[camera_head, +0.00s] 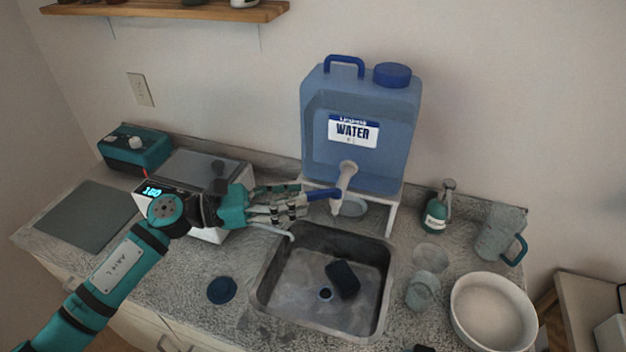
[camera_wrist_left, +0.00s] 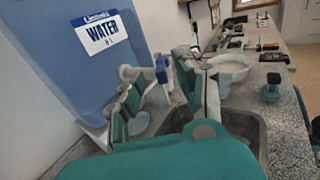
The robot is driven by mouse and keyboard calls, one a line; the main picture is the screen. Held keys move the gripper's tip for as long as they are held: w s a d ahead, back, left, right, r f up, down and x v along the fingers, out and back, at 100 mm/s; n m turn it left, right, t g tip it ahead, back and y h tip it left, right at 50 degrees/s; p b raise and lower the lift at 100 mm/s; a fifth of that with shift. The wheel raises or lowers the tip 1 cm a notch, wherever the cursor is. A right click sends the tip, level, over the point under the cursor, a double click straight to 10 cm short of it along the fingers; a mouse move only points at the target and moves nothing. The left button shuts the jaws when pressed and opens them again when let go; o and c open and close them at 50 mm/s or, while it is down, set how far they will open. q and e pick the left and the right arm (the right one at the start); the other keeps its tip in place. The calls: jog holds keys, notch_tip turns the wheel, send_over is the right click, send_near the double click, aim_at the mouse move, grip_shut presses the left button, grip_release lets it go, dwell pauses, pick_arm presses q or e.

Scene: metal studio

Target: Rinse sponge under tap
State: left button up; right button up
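The dark sponge (camera_head: 343,278) lies in the metal sink (camera_head: 262,283), beside the drain (camera_head: 325,294). Above the sink's back edge, a blue water container (camera_head: 360,100) stands on a white stand and has a white tap (camera_head: 347,178) with a blue lever (camera_head: 322,194). My left gripper (camera_head: 308,203) is above the sink's back left corner, its fingertips close to the lever. In the left wrist view, the fingers (camera_wrist_left: 160,85) stand apart with the lever (camera_wrist_left: 163,71) seen between them; contact is unclear. The sponge is hidden there. My right gripper is not in view.
A boxy device with a lit display (camera_head: 152,191) stands under my left wrist. Right of the sink are a soap bottle (camera_head: 436,213), a glass (camera_head: 422,290), a pitcher (camera_head: 499,235) and a white bowl (camera_head: 493,312). A dark blue disc (camera_head: 222,290) lies left of it.

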aim_at(313, 192)
pick_arm(q)
jog(key=shift+p+x, duration=0.6)
jog(key=shift+x, duration=1.55)
grip_shut()
